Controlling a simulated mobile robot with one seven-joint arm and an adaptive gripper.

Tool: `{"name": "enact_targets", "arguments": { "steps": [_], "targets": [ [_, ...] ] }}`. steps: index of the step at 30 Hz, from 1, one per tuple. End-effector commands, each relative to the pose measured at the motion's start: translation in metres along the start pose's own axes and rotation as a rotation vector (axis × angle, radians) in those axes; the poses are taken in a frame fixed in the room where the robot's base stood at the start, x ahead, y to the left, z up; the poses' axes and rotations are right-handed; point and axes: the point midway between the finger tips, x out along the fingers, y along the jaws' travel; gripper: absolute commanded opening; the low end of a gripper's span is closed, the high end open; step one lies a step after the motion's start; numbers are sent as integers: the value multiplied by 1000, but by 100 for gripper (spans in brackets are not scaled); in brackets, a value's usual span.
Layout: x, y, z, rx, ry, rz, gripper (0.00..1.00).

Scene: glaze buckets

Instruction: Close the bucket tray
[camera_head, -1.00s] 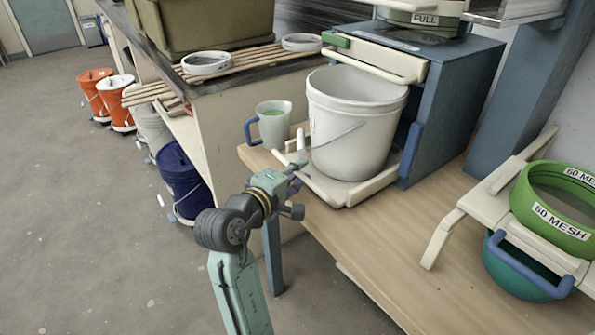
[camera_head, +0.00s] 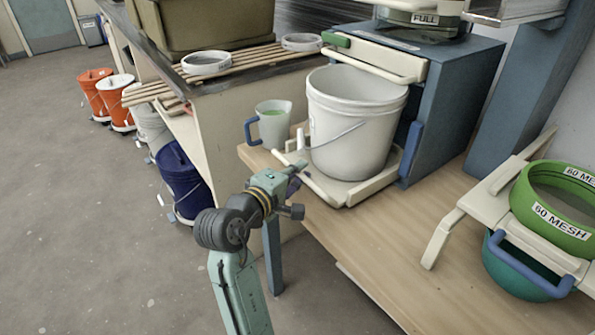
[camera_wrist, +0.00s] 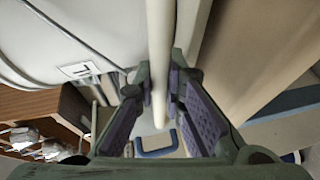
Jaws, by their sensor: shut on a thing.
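The bucket tray (camera_head: 378,184) is a cream pull-out shelf at the front of a blue cabinet (camera_head: 460,110). It sticks out toward the front left. A large white bucket (camera_head: 350,135) stands upright on it. My gripper (camera_head: 294,176) is at the tray's front edge, left of the bucket. In the wrist view a cream front bar (camera_wrist: 160,50) of the tray runs between the fingers of my gripper (camera_wrist: 165,100), which is shut on it. The white bucket (camera_wrist: 85,35) fills the upper left there. The fingers partly hide the bar.
A measuring jug (camera_head: 273,128) with green liquid stands just left of the tray. A green sieve (camera_head: 550,205) sits on a cream rack at the right. The wooden bench (camera_head: 400,235) in front of the tray is largely clear.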

Motion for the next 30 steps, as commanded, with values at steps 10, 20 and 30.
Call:
{"name": "enact_targets", "arguments": {
  "steps": [10,20,30],
  "targets": [
    [31,10,14,2,-5,-1,0],
    [97,25,42,2,-6,-1,0],
    [141,32,60,2,-3,0,0]
  ]
}}
